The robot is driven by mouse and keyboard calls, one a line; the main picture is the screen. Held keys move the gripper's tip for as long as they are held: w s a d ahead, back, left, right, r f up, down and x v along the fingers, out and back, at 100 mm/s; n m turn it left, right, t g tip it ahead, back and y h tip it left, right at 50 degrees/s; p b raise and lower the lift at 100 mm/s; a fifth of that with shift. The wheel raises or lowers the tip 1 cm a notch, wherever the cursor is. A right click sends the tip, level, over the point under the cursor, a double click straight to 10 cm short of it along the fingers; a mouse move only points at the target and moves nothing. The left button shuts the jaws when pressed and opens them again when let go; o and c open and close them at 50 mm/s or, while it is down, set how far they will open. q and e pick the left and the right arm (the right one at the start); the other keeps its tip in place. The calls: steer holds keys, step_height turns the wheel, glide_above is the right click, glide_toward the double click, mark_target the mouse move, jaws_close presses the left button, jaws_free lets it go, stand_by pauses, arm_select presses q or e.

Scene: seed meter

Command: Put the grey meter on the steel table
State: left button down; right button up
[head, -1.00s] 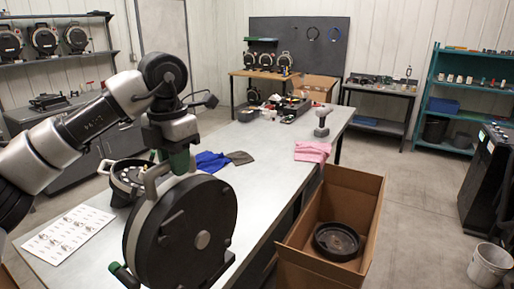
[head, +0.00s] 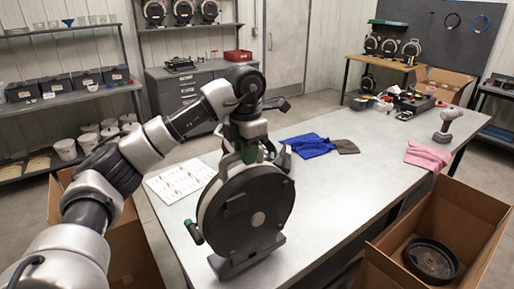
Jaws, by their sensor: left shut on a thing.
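The grey meter (head: 258,218) is a large round dark disc with a light rim, green-tipped handles and a flat foot, and it stands upright in the middle of the head view. My left gripper (head: 248,153) is above it, shut on its top handle. The steel table (head: 345,145) has a long pale top that stretches behind and below the meter. The meter's foot is over the near part of the top; I cannot tell whether it touches. My right gripper is not in view.
A printed sheet (head: 180,182) lies left of the meter. A blue cloth (head: 307,146), dark cloth (head: 346,146), pink cloth (head: 428,156) and drill (head: 447,124) lie farther along. A cardboard box (head: 388,277) holding a black round part (head: 431,259) stands at right.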

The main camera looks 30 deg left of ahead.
mark_target(246, 168)
arm_select(q)
steer(key=shift+f, duration=0.9)
steer(key=shift+f+p, duration=0.3)
steer(key=shift+p, duration=0.2)
steer(key=shift+a+f, duration=0.15)
steer(key=shift+f, duration=0.45)
steer(key=c, duration=1.3)
jaws_free()
steer(key=shift+f, duration=0.3)
steer(key=shift+o, duration=1.4)
steer(key=shift+s+d+r, duration=0.1)
steer(key=shift+s+d, duration=0.1)
steer(key=shift+w+r, duration=0.1)
